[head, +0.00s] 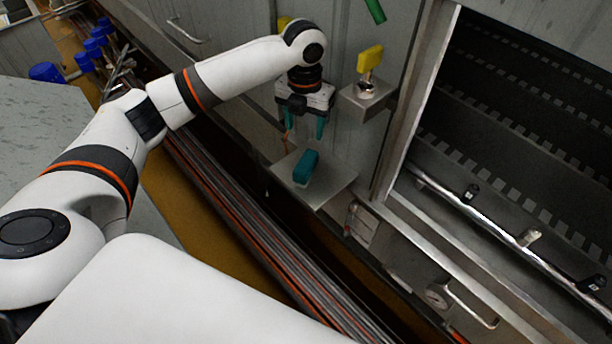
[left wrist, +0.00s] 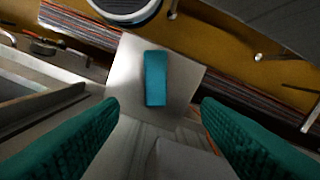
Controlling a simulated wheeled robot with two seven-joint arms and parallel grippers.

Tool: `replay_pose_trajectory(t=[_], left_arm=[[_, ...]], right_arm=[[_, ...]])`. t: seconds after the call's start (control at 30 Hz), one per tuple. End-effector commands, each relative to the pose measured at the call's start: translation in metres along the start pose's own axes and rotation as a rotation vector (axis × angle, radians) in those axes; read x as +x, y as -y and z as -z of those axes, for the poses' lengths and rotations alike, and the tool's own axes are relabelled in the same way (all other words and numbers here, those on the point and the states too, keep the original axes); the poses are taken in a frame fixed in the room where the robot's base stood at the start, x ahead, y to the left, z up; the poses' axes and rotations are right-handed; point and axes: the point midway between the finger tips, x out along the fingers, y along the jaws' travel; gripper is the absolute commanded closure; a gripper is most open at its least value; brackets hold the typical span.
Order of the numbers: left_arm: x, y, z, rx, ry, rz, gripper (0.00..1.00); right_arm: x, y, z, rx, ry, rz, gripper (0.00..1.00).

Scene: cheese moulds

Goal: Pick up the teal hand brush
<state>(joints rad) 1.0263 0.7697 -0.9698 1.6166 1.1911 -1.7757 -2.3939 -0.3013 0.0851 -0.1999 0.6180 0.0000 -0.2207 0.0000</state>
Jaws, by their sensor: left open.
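The teal hand brush (head: 307,167) lies on a small square metal shelf (head: 335,184) that juts out from the grey wall. In the left wrist view the brush (left wrist: 155,78) lies lengthwise on the shelf (left wrist: 187,85), ahead of the fingertips and between them. My left gripper (head: 304,130) is above the brush, pointing down, open and empty. Its two teal fingers (left wrist: 160,115) are spread wide on either side in the left wrist view, apart from the brush. My right gripper is not in view.
A smaller metal bracket with a yellow-topped item (head: 369,58) stands close to the right of my left gripper. A metal-framed opening with dark slotted racks (head: 520,130) is on the right. Pipes or cables (head: 225,200) run below the shelf. Blue-capped items (head: 93,47) stand at the far left.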

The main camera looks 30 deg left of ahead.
Motion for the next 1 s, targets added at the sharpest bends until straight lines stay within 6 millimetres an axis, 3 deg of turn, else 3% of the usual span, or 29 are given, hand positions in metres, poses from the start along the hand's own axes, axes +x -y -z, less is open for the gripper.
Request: replay_pose_trajectory(t=[0.03, 0.2, 0.33, 0.6, 0.87, 1.0], left_arm=[[0.017, 0.000, 0.000, 0.000, 0.000, 0.000, 0.42], [0.030, 0.000, 0.000, 0.000, 0.000, 0.000, 0.42], [0.040, 0.000, -0.001, -0.001, 0.003, 0.000, 0.42], [0.085, -0.001, -0.001, 0.000, 0.002, 0.000, 0.42], [0.105, -0.003, -0.002, 0.001, 0.002, 0.001, 0.42], [0.127, -0.006, -0.004, 0.000, 0.003, 0.001, 0.42]], right_arm=[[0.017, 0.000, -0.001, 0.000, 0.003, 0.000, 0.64], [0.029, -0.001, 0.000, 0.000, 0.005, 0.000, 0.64], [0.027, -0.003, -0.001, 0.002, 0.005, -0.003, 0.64], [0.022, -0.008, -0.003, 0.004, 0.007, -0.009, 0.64], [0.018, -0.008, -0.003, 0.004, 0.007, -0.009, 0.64], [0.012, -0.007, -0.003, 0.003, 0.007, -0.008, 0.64]])
